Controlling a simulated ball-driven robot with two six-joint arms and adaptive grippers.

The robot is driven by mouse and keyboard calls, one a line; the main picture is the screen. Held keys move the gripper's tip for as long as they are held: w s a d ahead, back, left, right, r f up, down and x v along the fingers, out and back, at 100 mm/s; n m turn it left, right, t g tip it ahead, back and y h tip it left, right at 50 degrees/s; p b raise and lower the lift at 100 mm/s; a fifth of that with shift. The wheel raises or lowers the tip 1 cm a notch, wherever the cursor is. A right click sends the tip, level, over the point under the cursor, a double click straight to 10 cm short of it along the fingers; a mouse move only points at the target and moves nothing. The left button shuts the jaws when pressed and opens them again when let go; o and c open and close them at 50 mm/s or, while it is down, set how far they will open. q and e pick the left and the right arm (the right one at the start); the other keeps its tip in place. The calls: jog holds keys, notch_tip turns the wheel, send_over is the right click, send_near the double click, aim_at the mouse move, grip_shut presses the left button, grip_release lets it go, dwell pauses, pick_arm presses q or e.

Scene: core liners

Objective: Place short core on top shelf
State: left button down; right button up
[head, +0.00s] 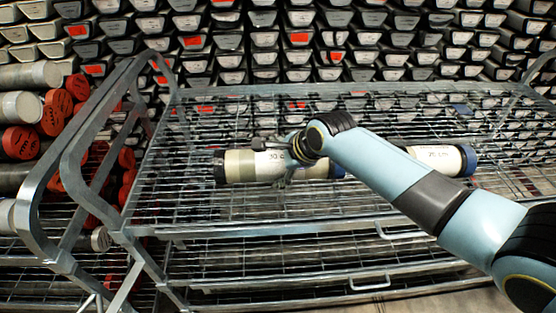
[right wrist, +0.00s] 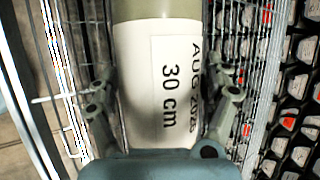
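A pale core liner (head: 248,166) with a dark left end and a "30 cm" label is at the top wire shelf (head: 210,208) of a metal rack, lying crosswise. My right gripper (head: 290,168) is over its right part, with one finger on each side. The right wrist view shows the label of the core (right wrist: 165,95) between both fingers, which look closed against its sides. I cannot tell whether the core touches the shelf mesh. A second pale core (head: 447,159) with a blue end lies to the right, partly behind my right arm. My left gripper is not in view.
Several stacked cores with red ends (head: 52,112) stand at the left behind the rack's bent side rail (head: 85,150). A wall of stored trays (head: 265,40) fills the back. Lower shelves (head: 290,282) show below. Bare mesh is free in front of the cores.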

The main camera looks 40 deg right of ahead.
jog(key=shift+o, duration=1.4)
jog(key=shift+s+r, duration=0.1)
jog(key=a+p+v, duration=0.1)
jog(key=v, duration=1)
jog(key=shift+s+d+r+p, duration=0.2)
jog(key=shift+d+r+p, duration=0.15)
jog(key=shift+d, duration=0.15)
